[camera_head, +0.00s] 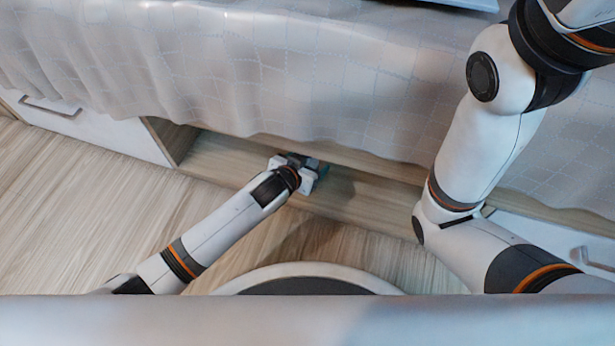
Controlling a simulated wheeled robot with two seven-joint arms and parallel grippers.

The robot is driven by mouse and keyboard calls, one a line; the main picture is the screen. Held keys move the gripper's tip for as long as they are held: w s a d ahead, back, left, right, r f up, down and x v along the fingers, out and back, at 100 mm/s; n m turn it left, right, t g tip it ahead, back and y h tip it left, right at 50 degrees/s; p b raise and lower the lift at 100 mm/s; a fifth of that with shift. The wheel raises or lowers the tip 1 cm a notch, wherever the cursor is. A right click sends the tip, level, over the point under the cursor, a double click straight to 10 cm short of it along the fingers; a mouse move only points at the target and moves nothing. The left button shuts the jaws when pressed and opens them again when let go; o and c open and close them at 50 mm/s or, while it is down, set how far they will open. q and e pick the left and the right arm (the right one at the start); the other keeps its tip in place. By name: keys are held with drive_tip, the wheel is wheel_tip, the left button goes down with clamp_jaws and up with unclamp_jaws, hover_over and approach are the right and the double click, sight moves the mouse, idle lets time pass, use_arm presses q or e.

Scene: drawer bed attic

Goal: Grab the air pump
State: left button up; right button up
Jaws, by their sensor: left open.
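My left gripper (302,163) reaches into the open compartment under the bed from the lower left. Its jaws are open, though its own wrist hides most of them. A small dark teal thing (323,171), which may be the air pump, shows just to the right of the gripper. Most of it is hidden behind the gripper, so its shape and whether the fingers touch it cannot be told. My right arm is folded at the right side, and its gripper is outside the picture.
The bed cover (270,70) hangs over the compartment's top edge. The wooden compartment (215,155) looks bare left of the gripper. A white drawer front (100,130) is at left; another white front (545,240) is at right. The wood floor (90,210) is clear at left.

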use_arm(q)
drive_tip(key=c, duration=1.1)
drive_tip(key=shift+c, duration=0.2)
